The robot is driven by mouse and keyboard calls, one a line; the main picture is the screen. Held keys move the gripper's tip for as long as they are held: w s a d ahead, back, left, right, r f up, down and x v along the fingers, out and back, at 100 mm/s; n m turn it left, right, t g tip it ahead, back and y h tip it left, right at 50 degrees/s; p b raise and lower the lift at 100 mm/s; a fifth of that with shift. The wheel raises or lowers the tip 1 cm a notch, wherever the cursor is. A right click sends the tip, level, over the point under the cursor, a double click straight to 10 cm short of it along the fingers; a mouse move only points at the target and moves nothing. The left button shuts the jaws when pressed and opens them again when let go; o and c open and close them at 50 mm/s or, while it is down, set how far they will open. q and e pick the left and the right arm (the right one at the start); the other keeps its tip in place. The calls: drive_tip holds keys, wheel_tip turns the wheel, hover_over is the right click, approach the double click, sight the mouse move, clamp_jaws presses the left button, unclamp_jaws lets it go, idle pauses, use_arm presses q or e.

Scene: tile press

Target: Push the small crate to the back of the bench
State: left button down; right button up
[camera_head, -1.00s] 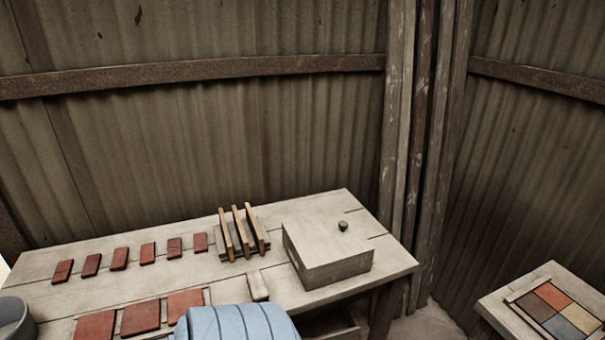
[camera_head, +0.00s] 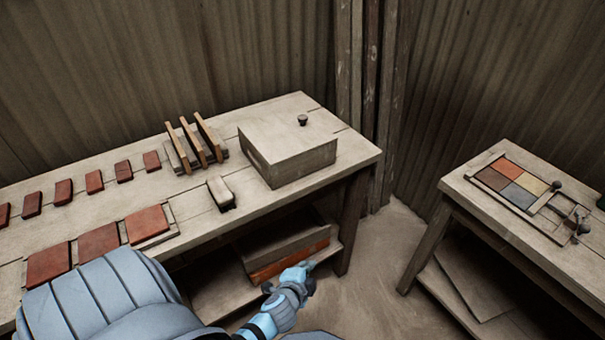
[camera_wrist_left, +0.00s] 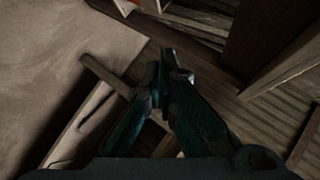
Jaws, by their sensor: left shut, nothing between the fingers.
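A pale wooden box-like crate (camera_head: 303,170) with a dark slot in its left end sits at the right end of the bench (camera_head: 215,237), back from the front edge. My left gripper (camera_head: 308,273) is shut and empty. It is low in front of the bench, near the lower shelf, well below the crate and apart from it. The left wrist view shows its closed fingers (camera_wrist_left: 167,68) over blurred wooden parts; I cannot make out the crate there. My right gripper is not in view.
Upright boards in a rack (camera_head: 195,146) stand left of the crate, with a small block (camera_head: 221,193) in front of them. Several red tiles lie further left. A lower shelf holds a wooden bin (camera_head: 285,247). A second table (camera_head: 480,210) stands right, across open floor.

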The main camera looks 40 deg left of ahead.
use_arm(q)
drive_tip(key=w+a+r+m+t+y+b, duration=0.1)
drive_tip(key=w+r+m+t+y+b, duration=0.15)
drive_tip(key=w+r, duration=0.4)
drive_tip(key=t+y, duration=0.2)
drive_tip(key=t, duration=0.1)
approach(315, 157)
drive_tip(key=s+d, duration=0.5)
drive_tip(key=d, duration=0.1)
drive_tip(key=a+x, duration=0.1)
drive_tip(key=x, duration=0.3)
drive_tip(key=s+b+x, duration=0.1)
drive_tip(key=x, duration=0.3)
drive_tip(key=a+x, duration=0.1)
drive_tip(key=x, duration=0.3)
drive_tip(key=shift+s+a, duration=0.25)
drive_tip(key=shift+a, duration=0.05)
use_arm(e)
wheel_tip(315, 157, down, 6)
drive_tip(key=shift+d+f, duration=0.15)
use_arm(q)
drive_tip(key=shift+w, duration=0.1)
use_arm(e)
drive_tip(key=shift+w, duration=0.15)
